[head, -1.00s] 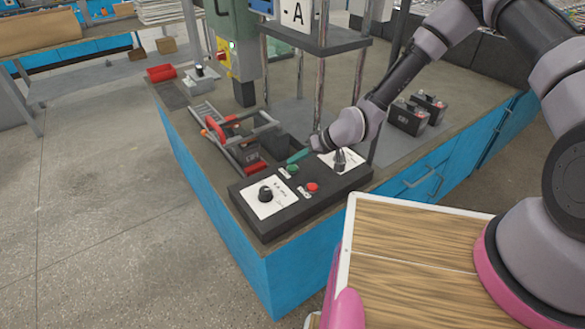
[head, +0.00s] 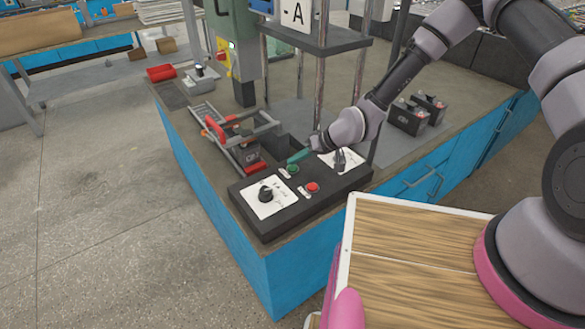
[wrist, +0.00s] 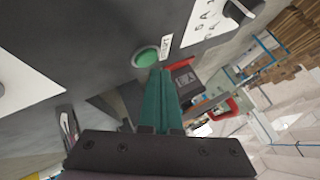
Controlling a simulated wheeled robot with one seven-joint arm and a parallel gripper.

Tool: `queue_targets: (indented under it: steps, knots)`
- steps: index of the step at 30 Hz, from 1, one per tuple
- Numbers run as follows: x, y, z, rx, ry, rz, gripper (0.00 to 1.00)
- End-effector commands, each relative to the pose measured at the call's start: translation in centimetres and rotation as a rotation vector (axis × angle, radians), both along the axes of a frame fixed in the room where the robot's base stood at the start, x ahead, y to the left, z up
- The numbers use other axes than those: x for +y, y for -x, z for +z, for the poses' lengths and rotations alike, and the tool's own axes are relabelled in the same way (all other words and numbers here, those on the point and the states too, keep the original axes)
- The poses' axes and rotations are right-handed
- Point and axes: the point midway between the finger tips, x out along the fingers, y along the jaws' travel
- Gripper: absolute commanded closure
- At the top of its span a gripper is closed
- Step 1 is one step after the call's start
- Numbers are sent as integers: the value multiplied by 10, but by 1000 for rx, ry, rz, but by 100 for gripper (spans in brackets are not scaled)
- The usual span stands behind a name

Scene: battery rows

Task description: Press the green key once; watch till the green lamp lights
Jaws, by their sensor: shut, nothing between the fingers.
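The green key (head: 292,169) is a round button on the dark control box (head: 309,205). It also shows in the wrist view (wrist: 146,57), with a white label beside it. My gripper (head: 291,159) is shut and empty, its teal fingers together. The fingertips (wrist: 156,72) are right at the edge of the green key in the wrist view. I cannot tell whether they touch it. I cannot make out a lit green lamp.
A red button (head: 312,187) sits on the same box, near a black knob (head: 267,193) on a white plate. A rack (head: 232,140) with a battery and red parts stands behind. Two dark batteries (head: 408,115) stand at the right. A metal post (head: 320,75) rises behind the box.

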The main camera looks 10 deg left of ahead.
Motion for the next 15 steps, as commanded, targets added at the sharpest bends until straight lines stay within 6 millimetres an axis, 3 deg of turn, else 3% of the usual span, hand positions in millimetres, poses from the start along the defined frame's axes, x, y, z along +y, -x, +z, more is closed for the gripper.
queue_targets:
  steps: [15]
  knots:
    - [0, 0, -9, 0, -1, 1, 100]
